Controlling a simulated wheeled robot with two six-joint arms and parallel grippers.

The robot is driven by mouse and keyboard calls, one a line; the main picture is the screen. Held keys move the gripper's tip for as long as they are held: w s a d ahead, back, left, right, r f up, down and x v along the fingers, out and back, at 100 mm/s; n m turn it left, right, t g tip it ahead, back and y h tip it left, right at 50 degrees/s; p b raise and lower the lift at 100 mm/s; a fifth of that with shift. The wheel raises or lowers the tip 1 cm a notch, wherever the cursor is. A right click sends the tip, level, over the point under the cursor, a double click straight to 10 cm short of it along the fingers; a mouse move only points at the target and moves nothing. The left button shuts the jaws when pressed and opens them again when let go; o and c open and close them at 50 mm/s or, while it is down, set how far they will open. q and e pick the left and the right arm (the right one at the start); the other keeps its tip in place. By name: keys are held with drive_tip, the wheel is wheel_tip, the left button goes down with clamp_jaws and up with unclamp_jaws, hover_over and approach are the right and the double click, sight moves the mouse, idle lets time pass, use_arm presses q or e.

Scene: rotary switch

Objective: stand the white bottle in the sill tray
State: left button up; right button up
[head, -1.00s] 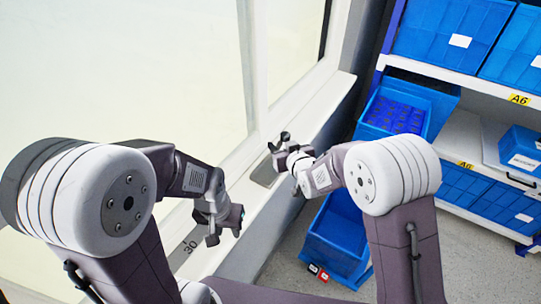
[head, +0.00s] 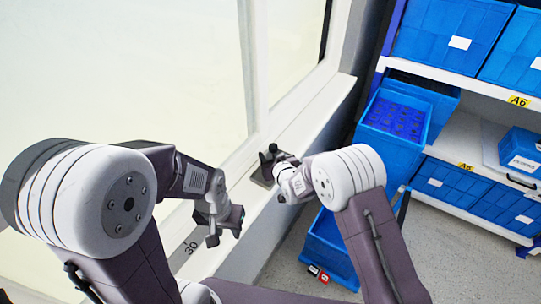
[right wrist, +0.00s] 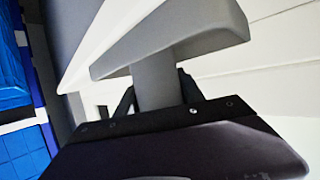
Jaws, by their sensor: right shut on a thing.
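My right gripper (head: 269,156) is over the window sill, beside a flat grey piece (head: 262,176) on it. In the right wrist view its black fingers are shut on the stem of a grey T-shaped part (right wrist: 155,80). The wide bar of that part spreads beyond the fingertips. I cannot tell whether it is fixed to the sill. My left gripper (head: 226,226) hangs over the near part of the sill, its fingers apart and empty. I see no white bottle in either view. I cannot tell whether the flat grey piece is the sill tray.
The white sill (head: 325,110) runs along the window. A grey plate marked 30 (head: 190,247) lies on it near my left gripper. Blue bins (head: 330,250) stand on the floor to the right, below a shelf (head: 470,150) with more blue bins. Grey floor is clear at the lower right.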

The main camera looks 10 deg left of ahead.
use_arm(q)
drive_tip(key=shift+f, duration=0.25)
use_arm(e)
drive_tip(key=shift+f, duration=0.25)
use_arm(q)
drive_tip(key=shift+r, duration=0.1)
use_arm(e)
drive_tip(key=o, duration=1.2)
drive_tip(key=shift+c, duration=0.2)
drive_tip(key=shift+r, duration=0.1)
